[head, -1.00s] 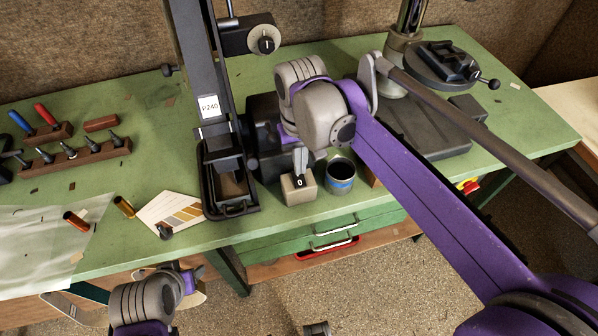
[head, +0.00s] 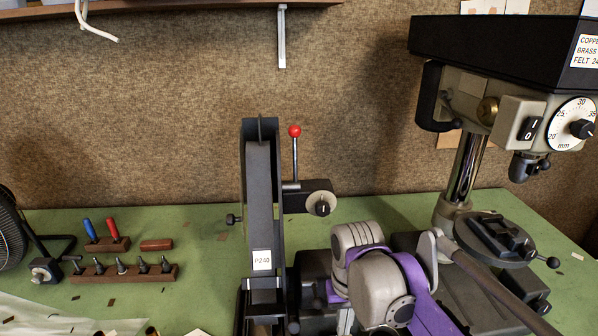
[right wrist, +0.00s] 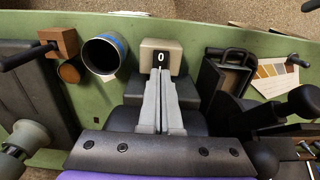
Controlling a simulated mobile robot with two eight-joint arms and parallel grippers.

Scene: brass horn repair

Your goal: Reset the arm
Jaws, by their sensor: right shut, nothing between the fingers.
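My right arm, purple and grey, comes in at the lower right of the head view. Its gripper (head: 345,321) is partly cut off at the bottom edge there. In the right wrist view the two grey fingers of my right gripper (right wrist: 160,76) lie together, shut and empty. Their tips are right by a beige switch box (right wrist: 160,52) marked "0"; I cannot tell whether they touch it. My left arm and gripper are not in view.
The belt sander (head: 262,200) stands left of my right arm, and the drill press (head: 468,160) stands to its right. A dark cup (right wrist: 105,54) and a wooden block (right wrist: 59,42) are near the switch box. A tool rack (head: 120,272) is at the left.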

